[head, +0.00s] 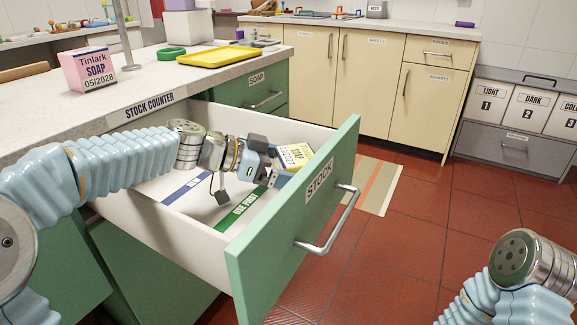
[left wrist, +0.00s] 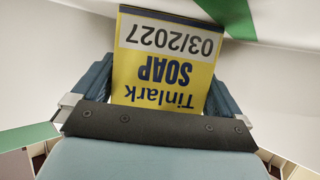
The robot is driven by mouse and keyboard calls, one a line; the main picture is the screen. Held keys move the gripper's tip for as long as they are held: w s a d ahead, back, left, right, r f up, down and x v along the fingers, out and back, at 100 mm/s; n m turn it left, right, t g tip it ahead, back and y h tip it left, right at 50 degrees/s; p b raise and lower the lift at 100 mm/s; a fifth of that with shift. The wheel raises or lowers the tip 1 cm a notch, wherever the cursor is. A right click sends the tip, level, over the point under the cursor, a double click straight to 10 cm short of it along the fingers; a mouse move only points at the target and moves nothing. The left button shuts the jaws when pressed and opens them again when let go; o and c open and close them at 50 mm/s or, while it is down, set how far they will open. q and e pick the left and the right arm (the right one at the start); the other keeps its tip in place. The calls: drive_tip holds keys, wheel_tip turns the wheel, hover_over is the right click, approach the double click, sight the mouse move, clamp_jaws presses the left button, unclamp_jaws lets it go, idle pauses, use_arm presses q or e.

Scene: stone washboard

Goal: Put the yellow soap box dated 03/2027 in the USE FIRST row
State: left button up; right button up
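The yellow soap box (head: 295,155) is inside the open drawer, toward its far right end. In the left wrist view the box (left wrist: 165,65) shows "Tinlark SOAP 03/2027" upside down. My left gripper (head: 277,170) reaches into the drawer, and its fingers lie against both sides of the box. I cannot tell whether the box touches the drawer floor. The green USE FIRST strip (head: 240,209) runs along the drawer floor near the front panel, its far end hidden by the gripper. My right gripper is out of view; only part of my right arm shows.
The drawer front marked STOCK (head: 320,185) stands out over the floor. A blue strip (head: 187,187) lies further back in the drawer. A pink soap box dated 05/2028 (head: 88,70) and a yellow tray (head: 218,57) are on the counter above.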

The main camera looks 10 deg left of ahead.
use_arm(q)
drive_tip(key=v, duration=1.2)
